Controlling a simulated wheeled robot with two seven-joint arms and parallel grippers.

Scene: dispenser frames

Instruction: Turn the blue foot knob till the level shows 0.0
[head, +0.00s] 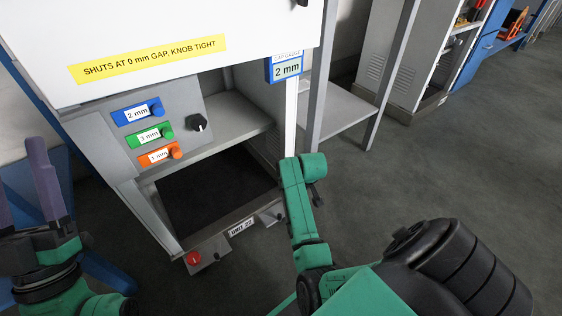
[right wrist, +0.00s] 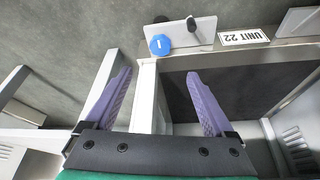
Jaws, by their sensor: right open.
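The blue foot knob (right wrist: 160,44) sits on a light foot bracket at the top of the right wrist view. In the head view it is not visible; my right arm covers that corner. My right gripper (right wrist: 160,75) is open and empty, its purple fingers apart below the knob in the picture, not touching it. In the head view its fingers are hidden behind my green wrist. My left gripper (head: 24,185) is open and empty at the left edge of the head view. No level reading of 0.0 style is legible; a blue-framed sign (head: 287,70) reads 2 mm.
A UNIT 22 label (head: 242,227) is between the feet. Open floor lies right.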

